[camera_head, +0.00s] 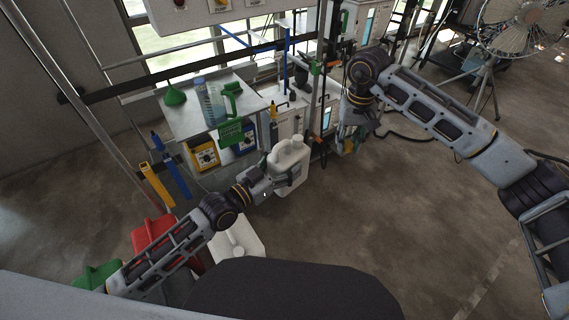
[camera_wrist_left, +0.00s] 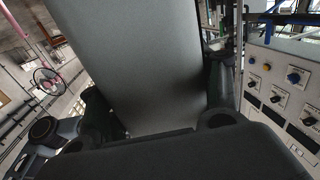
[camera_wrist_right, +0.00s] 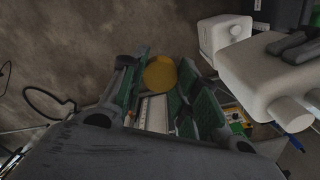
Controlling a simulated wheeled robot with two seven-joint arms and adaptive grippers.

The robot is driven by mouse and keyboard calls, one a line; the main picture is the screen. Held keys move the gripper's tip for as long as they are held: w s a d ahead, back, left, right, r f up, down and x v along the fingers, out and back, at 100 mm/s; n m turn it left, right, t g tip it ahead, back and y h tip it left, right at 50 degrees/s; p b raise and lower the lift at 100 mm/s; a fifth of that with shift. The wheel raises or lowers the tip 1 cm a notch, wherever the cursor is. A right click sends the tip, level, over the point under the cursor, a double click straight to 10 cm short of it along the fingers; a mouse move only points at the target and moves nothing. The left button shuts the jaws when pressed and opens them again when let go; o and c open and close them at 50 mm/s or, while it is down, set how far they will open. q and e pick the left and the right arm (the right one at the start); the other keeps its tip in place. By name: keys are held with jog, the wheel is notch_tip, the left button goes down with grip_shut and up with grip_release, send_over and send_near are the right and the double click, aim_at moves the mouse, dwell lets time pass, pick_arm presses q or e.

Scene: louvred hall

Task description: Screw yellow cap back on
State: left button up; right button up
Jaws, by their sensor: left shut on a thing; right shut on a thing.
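A white jug (camera_head: 291,165) with a handle and an open-looking neck (camera_head: 298,140) is held upright off the floor by my left gripper (camera_head: 282,180). In the left wrist view the jug's pale wall (camera_wrist_left: 150,60) fills the space between the fingers. My right gripper (camera_head: 350,140) is right of the jug, apart from it. In the right wrist view the yellow cap (camera_wrist_right: 160,73) sits between its green-padded fingertips (camera_wrist_right: 160,85). The jug's body (camera_wrist_right: 262,72) and round neck (camera_wrist_right: 293,112) show to the right there, with a gap to the cap.
A bench (camera_head: 190,120) with a green funnel (camera_head: 174,96), a clear cylinder and a green container stands behind the jug. A second white jug (camera_head: 238,236), a red container (camera_head: 152,236) and a green one (camera_head: 97,273) are at lower left. Floor at right is clear.

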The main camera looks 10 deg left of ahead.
jog(key=w+a+r+n, duration=0.2)
jog(key=a+r, duration=0.9)
jog(key=m, duration=0.8)
send_over(298, 137)
jog(key=shift+w+a+r, duration=0.2)
jog(key=shift+w+a, duration=0.1)
jog(key=shift+s+d+m, duration=0.2)
jog(key=shift+s+m, duration=0.05)
jog(key=shift+m, duration=0.65)
jog(key=shift+d+m, duration=0.1)
jog(key=shift+m, duration=0.8)
jog(key=shift+f, duration=2)
